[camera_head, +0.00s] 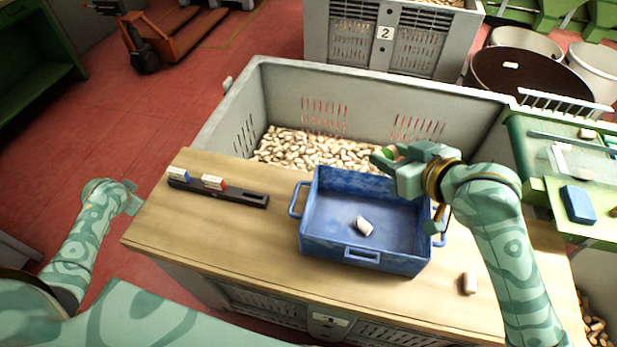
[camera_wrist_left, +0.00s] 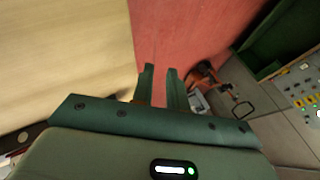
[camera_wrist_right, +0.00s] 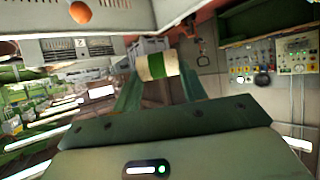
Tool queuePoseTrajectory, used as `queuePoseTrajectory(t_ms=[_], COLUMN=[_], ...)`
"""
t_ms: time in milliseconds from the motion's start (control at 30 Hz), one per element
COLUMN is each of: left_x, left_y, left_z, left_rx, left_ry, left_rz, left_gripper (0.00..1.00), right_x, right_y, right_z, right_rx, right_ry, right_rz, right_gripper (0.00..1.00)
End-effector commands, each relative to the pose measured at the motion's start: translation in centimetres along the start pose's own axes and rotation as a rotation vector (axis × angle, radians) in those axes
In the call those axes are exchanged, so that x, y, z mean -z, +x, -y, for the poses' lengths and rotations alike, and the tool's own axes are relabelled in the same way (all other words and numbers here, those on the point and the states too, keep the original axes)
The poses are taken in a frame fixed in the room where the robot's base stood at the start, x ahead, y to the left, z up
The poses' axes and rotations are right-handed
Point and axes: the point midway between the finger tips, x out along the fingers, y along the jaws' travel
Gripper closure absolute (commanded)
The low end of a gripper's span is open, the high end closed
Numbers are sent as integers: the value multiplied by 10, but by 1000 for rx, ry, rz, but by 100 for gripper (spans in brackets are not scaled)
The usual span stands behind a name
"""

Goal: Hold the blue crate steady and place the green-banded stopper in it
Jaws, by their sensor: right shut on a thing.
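The blue crate (camera_head: 375,250) stands on the wooden bench with a plain cork stopper (camera_head: 364,226) lying in it. My right gripper (camera_head: 385,157) is shut on the green-banded stopper, above the crate's far rim. In the right wrist view the stopper (camera_wrist_right: 157,66), pale with a green band, sits between the fingers. In the head view the fingers partly hide it. My left gripper (camera_head: 134,198) is off the bench's left edge, far from the crate and its left handle (camera_head: 296,199). The left wrist view shows its fingers (camera_wrist_left: 161,72) apart with nothing between them.
A dark rack (camera_head: 235,196) holds a blue-banded stopper (camera_head: 178,174) and a red-banded stopper (camera_head: 214,182) left of the crate. A loose stopper (camera_head: 469,283) lies right of it. A large grey bin (camera_head: 285,85) of corks stands behind the bench (camera_head: 200,240).

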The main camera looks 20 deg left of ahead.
Motion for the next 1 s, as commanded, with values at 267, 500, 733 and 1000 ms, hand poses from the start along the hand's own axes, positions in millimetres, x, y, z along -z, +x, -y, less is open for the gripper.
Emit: queuePoseTrajectory(t_ms=[267, 500, 733, 1000], left_x=[192, 316, 316, 290], left_y=[-62, -160, -204, -261], left_z=[9, -36, -197, -314], left_rx=[-193, -347, -539, -608], left_ry=[301, 836, 1596, 2447], left_rz=[-302, -603, -668, -725], left_gripper=[85, 85, 85, 85], right_x=[0, 0, 0, 0], right_y=[0, 0, 0, 0], right_z=[0, 0, 0, 0], right_rx=[0, 0, 0, 0], right_ry=[0, 0, 0, 0], right_rz=[0, 0, 0, 0], right_gripper=[79, 79, 79, 79])
